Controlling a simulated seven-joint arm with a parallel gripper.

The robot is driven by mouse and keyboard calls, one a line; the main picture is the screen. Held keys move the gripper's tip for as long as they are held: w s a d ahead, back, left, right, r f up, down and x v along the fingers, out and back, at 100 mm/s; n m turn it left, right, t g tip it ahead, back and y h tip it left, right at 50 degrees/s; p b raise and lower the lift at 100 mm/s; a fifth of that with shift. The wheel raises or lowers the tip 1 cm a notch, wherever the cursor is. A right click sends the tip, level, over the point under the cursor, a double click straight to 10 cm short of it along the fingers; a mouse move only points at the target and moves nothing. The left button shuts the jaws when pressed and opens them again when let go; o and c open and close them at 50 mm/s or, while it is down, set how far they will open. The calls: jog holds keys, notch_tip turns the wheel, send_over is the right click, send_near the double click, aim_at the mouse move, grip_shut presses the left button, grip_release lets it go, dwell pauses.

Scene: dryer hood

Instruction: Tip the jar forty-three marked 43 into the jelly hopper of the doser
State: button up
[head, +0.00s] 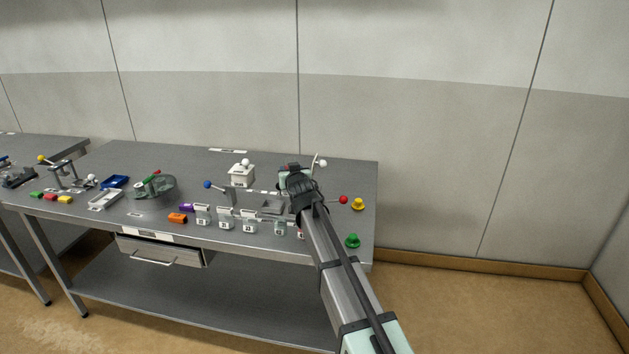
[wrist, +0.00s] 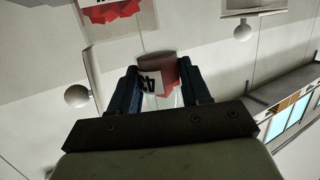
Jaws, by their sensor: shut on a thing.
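My gripper (wrist: 163,92) is shut on a jar (wrist: 152,68) with dark red contents. The jar has a white label with dark figures, turned on its side and partly cut off; a 4 seems to show. The jar sits between the two dark blue fingers. In the head view my gripper (head: 297,184) is over the right part of the table, and the jar there is hidden or too small to tell. At the top of the wrist view a pale part with a jagged red mark (wrist: 105,12) shows; I cannot tell whether it is the doser's jelly hopper.
Several small labelled jars (head: 225,217) stand along the table's front edge. A white box with a ball knob (head: 241,177) stands behind. A red ball (head: 343,199), a yellow knob (head: 358,204) and a green knob (head: 352,241) are at right. A drawer (head: 160,254) hangs under the table's left part.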

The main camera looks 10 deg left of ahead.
aim_at(287, 162)
jog(key=shift+w+a+r, duration=0.15)
jog(key=shift+w+a, duration=0.1)
jog(key=shift+w, duration=0.4)
jog(key=shift+w+a+r, duration=0.1)
jog(key=shift+w+a, duration=0.1)
jog(key=shift+w, duration=0.4)
jog(key=shift+w+r+m+t+h, duration=0.1)
jog(key=shift+w+m+t+h, duration=0.2)
jog(key=shift+h, duration=0.1)
jog(key=shift+d+r, duration=0.1)
jog(key=shift+r, duration=0.05)
jog(key=shift+s, duration=0.1)
jog(key=m, duration=0.3)
jog(key=a+m, duration=0.1)
jog(key=shift+s+r+y, duration=0.2)
jog(key=shift+r+y, duration=0.15)
jog(key=shift+y, duration=0.05)
jog(key=m, duration=0.2)
jog(key=m+y, duration=0.1)
jog(key=shift+s+a+m+g, duration=0.1)
jog(key=shift+a+m+g, duration=0.1)
jog(key=shift+m+g, duration=0.2)
